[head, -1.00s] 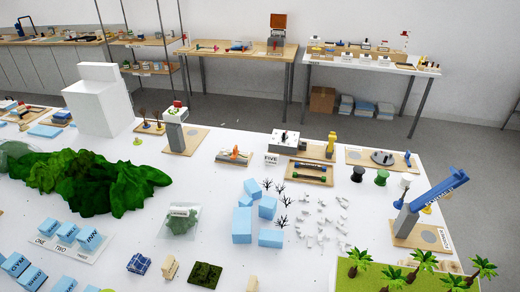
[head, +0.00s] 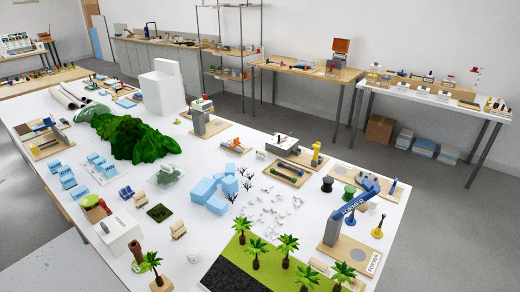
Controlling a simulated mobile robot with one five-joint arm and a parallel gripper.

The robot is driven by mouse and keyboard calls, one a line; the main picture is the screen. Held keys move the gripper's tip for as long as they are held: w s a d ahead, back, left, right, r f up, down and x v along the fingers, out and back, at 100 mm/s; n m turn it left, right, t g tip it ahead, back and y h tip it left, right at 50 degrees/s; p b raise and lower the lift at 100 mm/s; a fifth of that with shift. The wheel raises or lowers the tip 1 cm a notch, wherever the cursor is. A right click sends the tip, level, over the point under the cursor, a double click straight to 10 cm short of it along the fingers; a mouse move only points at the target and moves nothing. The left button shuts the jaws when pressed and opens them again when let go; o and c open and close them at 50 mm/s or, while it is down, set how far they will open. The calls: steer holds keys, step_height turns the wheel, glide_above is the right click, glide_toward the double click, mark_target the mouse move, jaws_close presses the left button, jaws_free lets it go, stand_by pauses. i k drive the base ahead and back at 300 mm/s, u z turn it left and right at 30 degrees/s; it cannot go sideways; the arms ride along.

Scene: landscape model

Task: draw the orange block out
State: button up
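No plain orange block can be made out for certain in the head view. A small orange piece (head: 237,142) sits on a wooden board (head: 236,148) toward the far side of the white table, too small to tell its shape. My gripper does not show in the head view.
The white table (head: 185,215) is crowded: green hills (head: 135,135), light blue blocks (head: 214,194), palm trees on a green mat (head: 240,247), and a tall blue-topped post marked FORMER (head: 345,215). Grey floor (head: 440,215) is free to the right. Wooden benches (head: 305,72) stand along the back wall.

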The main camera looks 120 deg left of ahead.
mark_target(236, 141)
steer(key=i, duration=1.5)
steer(key=u, duration=3.2)
steer(key=i, duration=6.95)
steer(key=z, duration=0.15)
